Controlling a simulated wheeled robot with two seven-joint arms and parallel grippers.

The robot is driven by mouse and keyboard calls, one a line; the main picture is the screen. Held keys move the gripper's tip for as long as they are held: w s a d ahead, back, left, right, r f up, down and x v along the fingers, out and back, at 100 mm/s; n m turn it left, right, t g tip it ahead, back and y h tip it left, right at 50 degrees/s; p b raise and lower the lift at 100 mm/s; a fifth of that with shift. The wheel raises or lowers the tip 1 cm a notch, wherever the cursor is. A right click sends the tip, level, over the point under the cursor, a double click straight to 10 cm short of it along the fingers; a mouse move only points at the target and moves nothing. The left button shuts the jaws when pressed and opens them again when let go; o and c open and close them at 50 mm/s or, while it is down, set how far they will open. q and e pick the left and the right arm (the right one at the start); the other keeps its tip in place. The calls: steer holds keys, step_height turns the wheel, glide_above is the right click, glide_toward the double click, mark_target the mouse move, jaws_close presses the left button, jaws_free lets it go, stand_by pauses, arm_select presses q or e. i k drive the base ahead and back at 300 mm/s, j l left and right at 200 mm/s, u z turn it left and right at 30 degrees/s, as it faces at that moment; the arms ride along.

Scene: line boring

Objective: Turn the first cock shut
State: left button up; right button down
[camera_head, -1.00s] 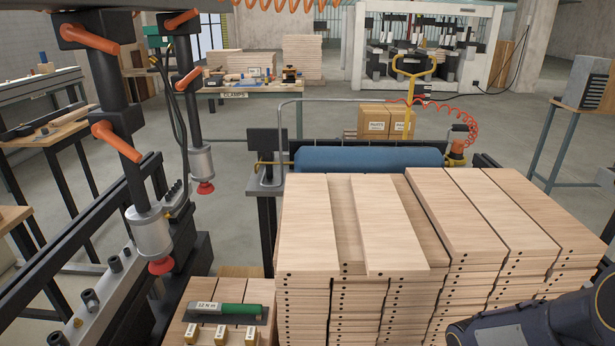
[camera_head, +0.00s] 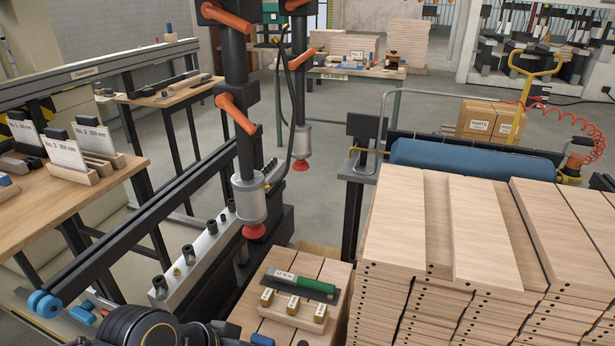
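Two upright clamp posts stand along the boring machine. The near one carries orange levers (camera_head: 237,114), a silver cylinder (camera_head: 249,201) and a red pad (camera_head: 254,231). The far one has an orange lever (camera_head: 301,57) and a red pad (camera_head: 301,165). Below runs a silver rail (camera_head: 196,262) with several dark fittings and small brass parts. Blue round parts (camera_head: 45,303) sit at the near end of the black beam. I cannot tell which part is the first cock. A dark link of my arm shows at the bottom edge, left of centre; neither gripper shows.
Stacked boards (camera_head: 490,230) fill the right. A low board stack (camera_head: 310,333) holds a green-handled tool (camera_head: 315,285) and a wooden block with brass pieces (camera_head: 292,310). A wooden bench (camera_head: 90,195) with white cards stands left. Open floor lies behind the machine.

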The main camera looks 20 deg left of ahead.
mark_target(83, 313)
steer(key=u, duration=2.5)
